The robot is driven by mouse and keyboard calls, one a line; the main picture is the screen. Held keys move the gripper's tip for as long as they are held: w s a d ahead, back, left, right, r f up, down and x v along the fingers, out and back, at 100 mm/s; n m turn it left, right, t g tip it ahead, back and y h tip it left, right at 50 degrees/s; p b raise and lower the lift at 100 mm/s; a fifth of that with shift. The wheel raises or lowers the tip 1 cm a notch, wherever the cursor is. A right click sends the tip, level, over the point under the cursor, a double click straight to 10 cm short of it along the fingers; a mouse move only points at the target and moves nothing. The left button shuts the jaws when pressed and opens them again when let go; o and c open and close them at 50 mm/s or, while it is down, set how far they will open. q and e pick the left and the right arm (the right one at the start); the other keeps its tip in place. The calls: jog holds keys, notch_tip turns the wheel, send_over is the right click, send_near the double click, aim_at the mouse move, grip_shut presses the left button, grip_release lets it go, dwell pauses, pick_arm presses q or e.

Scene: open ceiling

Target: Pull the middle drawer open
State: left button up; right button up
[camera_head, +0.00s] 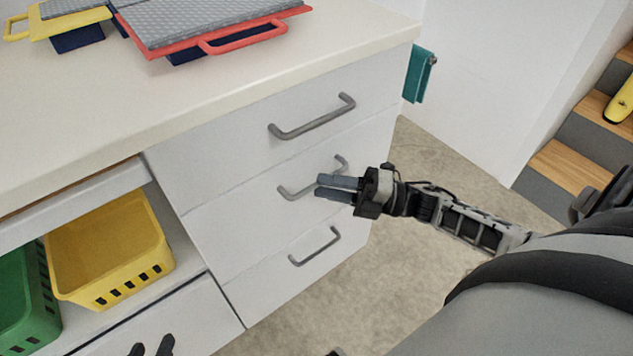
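The middle drawer (230,220) of the white cabinet is closed, its front flush with the drawers above and below. Its grey bar handle (296,193) runs slantwise across the front. My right gripper (321,187) is at this handle, its two grey fingers pointing left and covering the middle of the bar. A narrow gap shows between the fingers; I cannot tell whether they touch or grip the bar. My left gripper (152,348) shows only as two dark fingertips at the bottom edge, apart, with nothing seen between them.
The top drawer handle (312,118) and bottom drawer handle (315,247) lie above and below. Left of the drawers, a shelf holds a yellow basket (110,250) and a green basket (25,305). Trays stand on the countertop (330,45). Floor (440,150) right of the cabinet is clear.

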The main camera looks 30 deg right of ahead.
jog(key=shift+x, duration=1.45)
grip_shut()
jog(key=shift+s, duration=0.15)
